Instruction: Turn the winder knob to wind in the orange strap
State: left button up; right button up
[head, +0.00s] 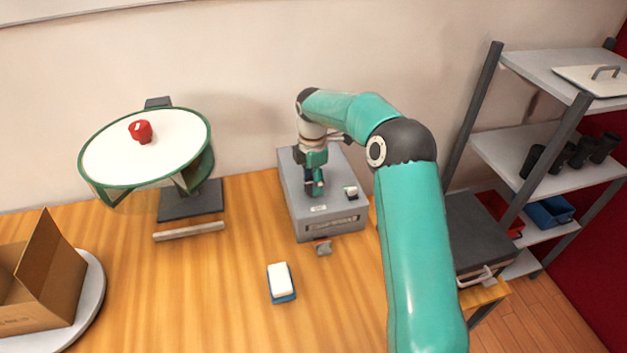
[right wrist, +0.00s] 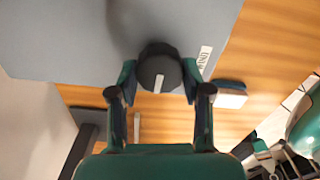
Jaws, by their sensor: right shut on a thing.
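The winder is a grey box (head: 334,226) standing on the wooden table against the wall. Its dark round knob (right wrist: 160,66) has a pale mark and shows in the right wrist view, beside a white label (right wrist: 204,57). My right gripper (head: 316,184) reaches down to the top of the box. In the right wrist view my right gripper (right wrist: 159,80) has a finger on each side of the knob and is shut on it. In the head view the gripper hides the knob. A small grey piece with an orange-red bit (head: 322,246) sits at the box's front; little strap shows. My left gripper is not in view.
A blue and white block (head: 281,282) lies in front of the box. At left are a round green-rimmed stand (head: 100,160) with a red knob-like thing (head: 141,131) and an open carton (head: 50,285). A shelf rack (head: 545,145) stands at right.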

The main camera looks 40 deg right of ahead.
jog(key=o, duration=1.2)
jog(key=shift+c, duration=0.2)
notch_tip(320, 180, up, 12)
jog(key=shift+s+f, duration=0.1)
